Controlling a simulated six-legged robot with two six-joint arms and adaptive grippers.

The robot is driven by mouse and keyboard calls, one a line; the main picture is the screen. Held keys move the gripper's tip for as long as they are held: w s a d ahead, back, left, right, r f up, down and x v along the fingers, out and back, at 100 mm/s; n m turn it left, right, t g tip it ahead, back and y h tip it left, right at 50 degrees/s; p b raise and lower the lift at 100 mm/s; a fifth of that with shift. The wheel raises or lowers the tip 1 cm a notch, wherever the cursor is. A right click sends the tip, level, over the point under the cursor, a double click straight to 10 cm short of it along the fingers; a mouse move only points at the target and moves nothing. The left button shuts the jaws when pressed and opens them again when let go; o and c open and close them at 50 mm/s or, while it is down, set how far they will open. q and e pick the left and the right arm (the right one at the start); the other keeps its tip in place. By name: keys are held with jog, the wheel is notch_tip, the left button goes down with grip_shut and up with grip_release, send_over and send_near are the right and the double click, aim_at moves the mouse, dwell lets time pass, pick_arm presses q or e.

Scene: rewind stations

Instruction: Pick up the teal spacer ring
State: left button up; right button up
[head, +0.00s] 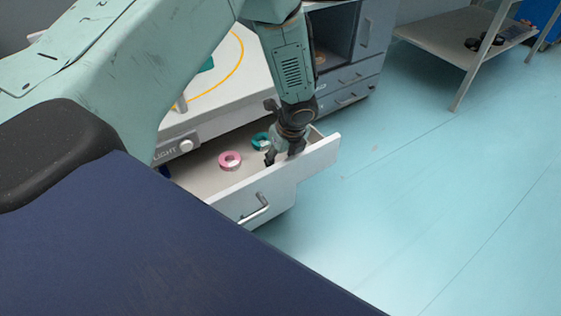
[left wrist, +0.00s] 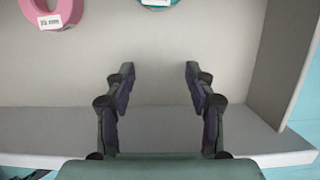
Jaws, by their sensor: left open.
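The teal spacer ring (head: 261,141) lies on the floor of an open white drawer (head: 325,153), partly hidden behind my left gripper in the head view. In the left wrist view the teal ring (left wrist: 160,3) shows only at the top edge, with a white label. My left gripper (head: 283,158) points down into the drawer near its front right corner. In the left wrist view its two fingers (left wrist: 160,75) are apart with nothing between them, and the teal ring is beyond the fingertips. My right gripper is not in view.
A pink ring (head: 230,160) with a white label lies in the drawer to the left of the teal one, also seen in the left wrist view (left wrist: 53,12). The drawer's front wall and handle (head: 255,209) face the open floor. A grey shelf table (head: 455,37) stands at the back right.

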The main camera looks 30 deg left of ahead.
pick_arm(q)
jog(key=o, duration=0.5)
